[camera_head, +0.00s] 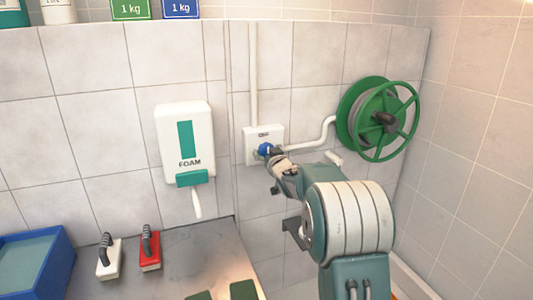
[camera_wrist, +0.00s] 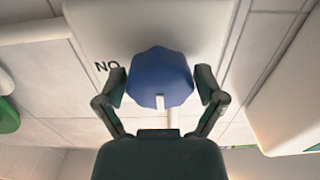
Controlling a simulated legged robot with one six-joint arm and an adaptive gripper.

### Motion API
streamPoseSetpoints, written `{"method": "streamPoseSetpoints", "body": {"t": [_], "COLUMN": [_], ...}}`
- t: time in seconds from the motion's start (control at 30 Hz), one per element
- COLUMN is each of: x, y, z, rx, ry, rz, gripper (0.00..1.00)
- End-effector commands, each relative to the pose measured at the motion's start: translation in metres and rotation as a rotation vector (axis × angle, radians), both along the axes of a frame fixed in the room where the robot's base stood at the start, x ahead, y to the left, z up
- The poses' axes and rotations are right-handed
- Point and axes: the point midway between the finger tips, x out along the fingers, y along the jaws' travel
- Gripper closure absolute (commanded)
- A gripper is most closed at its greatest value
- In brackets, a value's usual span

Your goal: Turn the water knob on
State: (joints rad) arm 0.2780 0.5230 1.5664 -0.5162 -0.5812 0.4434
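The blue water knob (camera_head: 265,149) sits on a white wall box (camera_head: 250,144) between the foam dispenser and the hose reel. In the wrist view the knob (camera_wrist: 160,75) faces me, with a small white mark on its lower edge. Dark lettering shows on the white box (camera_wrist: 95,25) left of it. My gripper (camera_wrist: 160,86) is spread, with one finger on each side of the knob. The fingertips are very close to its sides; I cannot tell whether they touch. In the head view my gripper (camera_head: 272,153) is at the knob and partly covers it.
A green hose reel (camera_head: 350,115) hangs right of the box, joined by a white pipe (camera_head: 315,141). A foam dispenser (camera_head: 185,140) hangs left. Below are a red-based brush (camera_head: 150,254), a white-based brush (camera_head: 108,262) and a blue tray (camera_head: 62,268) on a grey surface.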

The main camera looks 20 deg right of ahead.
Motion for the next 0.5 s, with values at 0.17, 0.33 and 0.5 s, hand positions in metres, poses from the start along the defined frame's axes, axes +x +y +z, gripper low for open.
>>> {"method": "streamPoseSetpoints", "body": {"t": [0.17, 0.33, 0.5], "x": [0.0001, 0.0003, 0.0004], "y": [0.0, 0.0001, 0.0001], "z": [0.0, 0.0, 0.0], "rx": [0.0, 0.006, 0.045], "ry": [0.0, 0.0, 0.0], "rz": [0.0, 0.0, 0.0], "gripper": [0.71, 0.71, 0.71]}}
